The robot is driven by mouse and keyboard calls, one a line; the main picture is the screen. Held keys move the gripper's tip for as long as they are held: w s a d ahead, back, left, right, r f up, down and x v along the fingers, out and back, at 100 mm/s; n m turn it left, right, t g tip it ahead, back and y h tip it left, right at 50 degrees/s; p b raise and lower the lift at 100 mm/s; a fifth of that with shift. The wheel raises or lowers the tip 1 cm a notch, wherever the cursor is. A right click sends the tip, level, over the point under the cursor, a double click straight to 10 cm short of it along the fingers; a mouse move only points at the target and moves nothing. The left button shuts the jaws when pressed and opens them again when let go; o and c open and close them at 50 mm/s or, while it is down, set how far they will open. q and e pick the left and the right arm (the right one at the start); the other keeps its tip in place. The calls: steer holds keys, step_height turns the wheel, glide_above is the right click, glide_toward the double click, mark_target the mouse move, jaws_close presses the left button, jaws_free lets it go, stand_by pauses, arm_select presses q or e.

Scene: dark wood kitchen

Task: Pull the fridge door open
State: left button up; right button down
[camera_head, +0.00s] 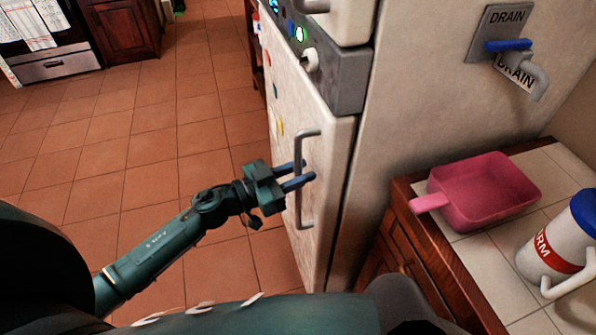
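The fridge is white and worn, and its lower door (322,165) looks closed. A grey vertical bar handle (303,212) is on the door's front. My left gripper (309,170) is at about the middle of this handle. Its two blue fingers are apart, with a visible gap between them, and their tips reach the handle bar. I cannot tell whether the bar sits between the fingers or whether they touch it. My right gripper is not in view.
A wooden counter with a tiled top (482,262) stands right of the fridge. It bears a pink pan (485,190) and a white jug with a blue lid (553,245). The tiled floor (150,125) left of the fridge is clear. An oven (55,65) stands far left.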

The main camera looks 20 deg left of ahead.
arm_select(q)
jaws_close()
steer(key=shift+a, duration=0.1)
